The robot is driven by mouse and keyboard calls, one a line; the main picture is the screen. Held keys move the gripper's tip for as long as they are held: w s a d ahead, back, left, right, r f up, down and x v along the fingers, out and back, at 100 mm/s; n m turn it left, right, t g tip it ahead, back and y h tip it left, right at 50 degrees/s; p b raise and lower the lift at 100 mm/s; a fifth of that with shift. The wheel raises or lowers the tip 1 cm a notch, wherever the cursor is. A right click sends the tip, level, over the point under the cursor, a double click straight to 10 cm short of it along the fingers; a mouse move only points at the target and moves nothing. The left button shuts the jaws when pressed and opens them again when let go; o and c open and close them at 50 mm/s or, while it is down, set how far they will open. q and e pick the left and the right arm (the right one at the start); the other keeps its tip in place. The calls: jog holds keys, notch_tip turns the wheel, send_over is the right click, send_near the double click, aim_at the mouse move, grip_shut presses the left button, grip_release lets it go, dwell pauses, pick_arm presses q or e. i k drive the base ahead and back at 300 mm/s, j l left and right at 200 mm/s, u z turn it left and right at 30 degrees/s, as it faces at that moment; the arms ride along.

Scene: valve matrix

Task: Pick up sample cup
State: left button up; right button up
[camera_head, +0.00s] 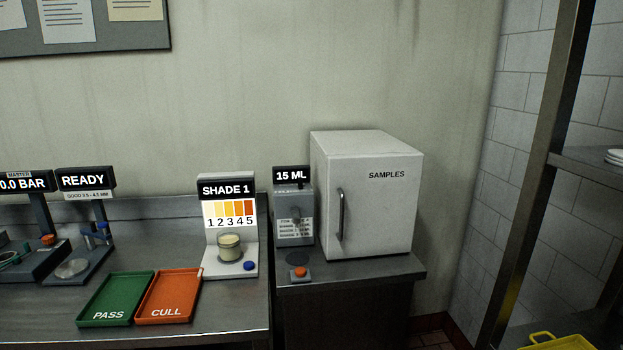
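The sample cup (229,246) is a small round cup with pale yellowish contents. It stands upright on the white base of the shade reader (208,262), below the "SHADE 1" display and the numbered colour strip. A blue button sits on the base to the right of the cup. Neither of my grippers shows in this view, so nothing is seen touching the cup.
A green PASS tray (84,317) and an orange CULL tray (142,317) lie left of the reader. A "15 ML" dispenser (284,230) and a white SAMPLES cabinet (375,215) stand to its right. A metal shelf rack (546,165) rises at far right.

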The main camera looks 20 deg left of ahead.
aim_at(228, 241)
jog(key=u, duration=1.3)
